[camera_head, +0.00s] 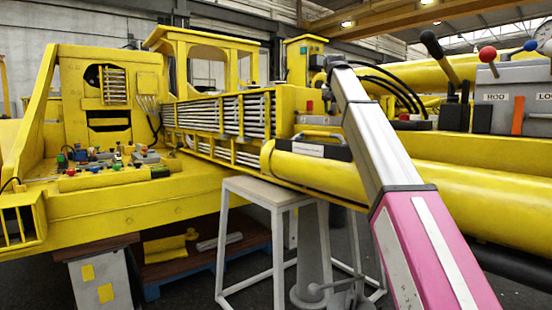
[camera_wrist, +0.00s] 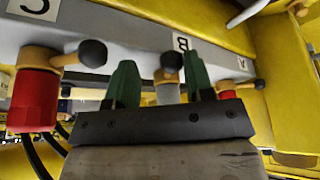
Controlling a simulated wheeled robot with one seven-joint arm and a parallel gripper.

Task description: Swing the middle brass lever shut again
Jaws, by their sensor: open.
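In the wrist view, three levers with dark ball knobs sit along a grey bar labelled C, B and A from left to right. The middle lever (camera_wrist: 171,62), by the B label, shows its dark knob pointing towards the camera, above a grey valve body (camera_wrist: 167,93). My gripper (camera_wrist: 160,80) is open. Its two green fingers stand either side of the middle lever in the picture; I cannot tell whether they touch it. The dark palm hides the lower part of the valve. In the head view my arm hides the levers and my gripper is not distinguishable.
The left lever (camera_wrist: 72,56) sits over a red valve body (camera_wrist: 34,98), its knob near my left finger. The right lever (camera_wrist: 240,84) lies sideways by the A label. Yellow structure (camera_wrist: 290,80) stands close on the right. A white stand (camera_head: 262,192) is below the boom.

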